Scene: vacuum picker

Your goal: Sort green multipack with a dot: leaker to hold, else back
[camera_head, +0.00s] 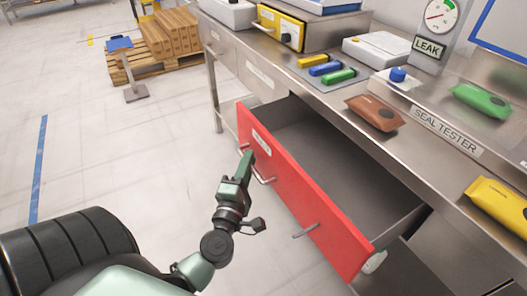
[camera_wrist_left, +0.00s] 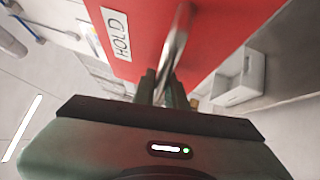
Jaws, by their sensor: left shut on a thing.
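A red-fronted drawer (camera_head: 303,195) is pulled out from the steel bench, and its visible inside is empty. Its front carries a label reading HOLD (camera_wrist_left: 121,35) in the left wrist view. My left gripper (camera_head: 246,164) is shut on the drawer's metal bar handle (camera_wrist_left: 177,42). A green pack (camera_head: 482,100) lies on the bench top at the right; a small dark mark shows on it, too small to tell whether it is a dot. A brown pack (camera_head: 375,113) and a yellow pack (camera_head: 497,204) also lie on the bench. My right gripper is not in view.
A gauge with a LEAK sign (camera_head: 427,47) stands behind a blue button (camera_head: 397,75). A SEAL TESTER label (camera_head: 447,130) marks the bench edge. Small yellow, blue and green items (camera_head: 325,69) lie on a mat.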

